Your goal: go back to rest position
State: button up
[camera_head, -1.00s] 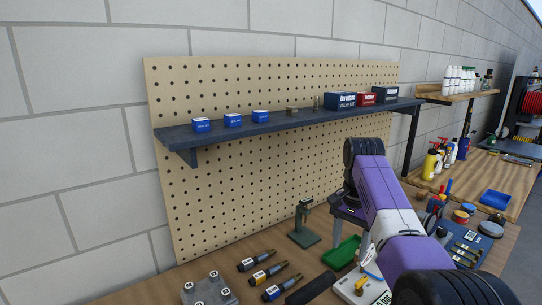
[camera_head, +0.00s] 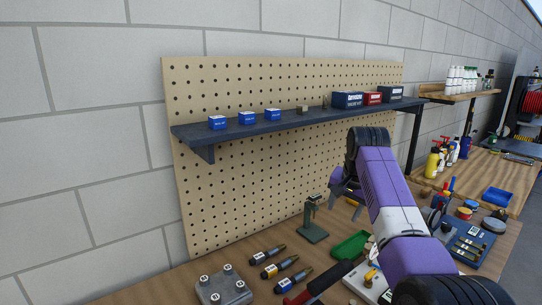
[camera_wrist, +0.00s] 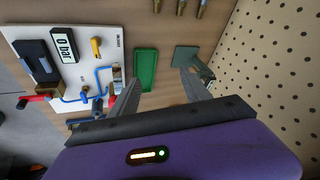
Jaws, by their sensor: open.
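My gripper (camera_head: 346,203) is open with nothing between its fingers. It hangs in the air over the wooden workbench (camera_head: 205,276), in front of the pegboard. In the wrist view my gripper (camera_wrist: 161,78) has its two grey fingers spread apart, with bench top between and beyond them. The green tray (camera_wrist: 146,70) lies below, near the left finger, and the green stand (camera_wrist: 193,60) is partly behind the right finger. A white test board (camera_wrist: 75,45) with a "0 bar" display lies to the left.
A dark shelf (camera_head: 240,132) on the pegboard (camera_head: 230,205) carries blue boxes (camera_head: 217,122) and kit boxes. On the bench are a grey metal block (camera_head: 224,288), three dark cartridges (camera_head: 280,267) and the green stand (camera_head: 313,222). Air around the gripper looks clear.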

notch_tip(320, 180, down, 6)
jog(key=w+d+n+t, duration=0.2)
jog(key=n+t, duration=0.1)
jog(key=t, duration=0.4)
jog(key=s+f+t, duration=0.1)
jog(key=s+f, duration=0.1)
jog(key=s, duration=0.3)
jog(key=s+f+n+t, duration=0.1)
jog(key=s+f+t, duration=0.1)
jog(key=s, duration=0.3)
jog(key=s+f+t, duration=0.1)
jog(key=s+f, duration=0.2)
jog(key=s, duration=0.2)
jog(key=shift+s+a+f+n+h, duration=0.25)
jog(key=shift+s+a+n+h, duration=0.05)
jog(key=shift+n, duration=0.1)
jog(key=s+a+r+n+g, duration=0.1)
jog(key=s+n, duration=0.1)
jog(key=s, duration=4.8)
jog(key=shift+s+a, duration=0.2)
jog(key=shift+a, duration=0.15)
